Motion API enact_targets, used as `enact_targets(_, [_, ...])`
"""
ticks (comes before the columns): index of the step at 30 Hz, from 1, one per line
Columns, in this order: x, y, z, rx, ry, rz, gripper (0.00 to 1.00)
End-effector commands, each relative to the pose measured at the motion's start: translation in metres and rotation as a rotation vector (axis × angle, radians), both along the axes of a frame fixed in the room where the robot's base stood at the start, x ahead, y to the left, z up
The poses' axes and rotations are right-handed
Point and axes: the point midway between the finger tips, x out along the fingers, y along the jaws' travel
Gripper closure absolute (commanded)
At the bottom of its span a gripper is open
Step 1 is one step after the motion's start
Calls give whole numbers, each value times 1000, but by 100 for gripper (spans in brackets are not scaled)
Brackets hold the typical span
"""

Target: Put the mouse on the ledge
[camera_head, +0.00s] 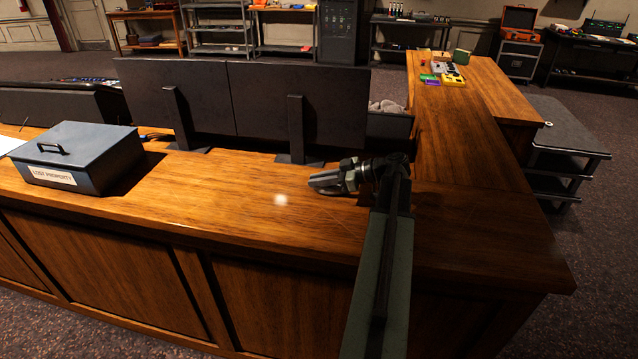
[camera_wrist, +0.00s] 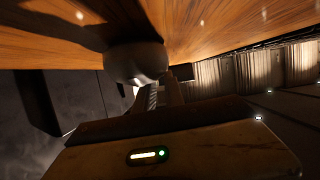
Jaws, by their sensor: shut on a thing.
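My gripper (camera_head: 325,183) reaches in from the right in the head view, over the wooden counter top near the right monitor's stand. In the wrist view, my gripper (camera_wrist: 158,92) is shut on a dark, rounded thing, which I take for the mouse (camera_wrist: 137,62). The mouse is hard to tell from the grey jaws in the head view. The wooden counter top (camera_head: 230,205), which may be the ledge, lies under and around my gripper. I cannot tell whether the mouse touches the wood.
A grey lost property box (camera_head: 78,155) stands at the left of the counter. Two black monitors (camera_head: 175,100) stand behind it. The wood left of my gripper is clear. Small coloured boxes (camera_head: 443,75) lie on the far right stretch.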

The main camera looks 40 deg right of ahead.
Motion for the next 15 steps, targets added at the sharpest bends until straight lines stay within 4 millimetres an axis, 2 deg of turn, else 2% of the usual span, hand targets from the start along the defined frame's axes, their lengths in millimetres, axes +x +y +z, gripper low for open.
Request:
enact_targets(3, [0, 0, -4, 0, 0, 0, 100])
enact_targets(4, [0, 0, -4, 0, 0, 0, 84])
enact_targets(6, [0, 0, -2, 0, 0, 0, 65])
enact_targets(15, [-1, -1, -1, 0, 0, -2, 65])
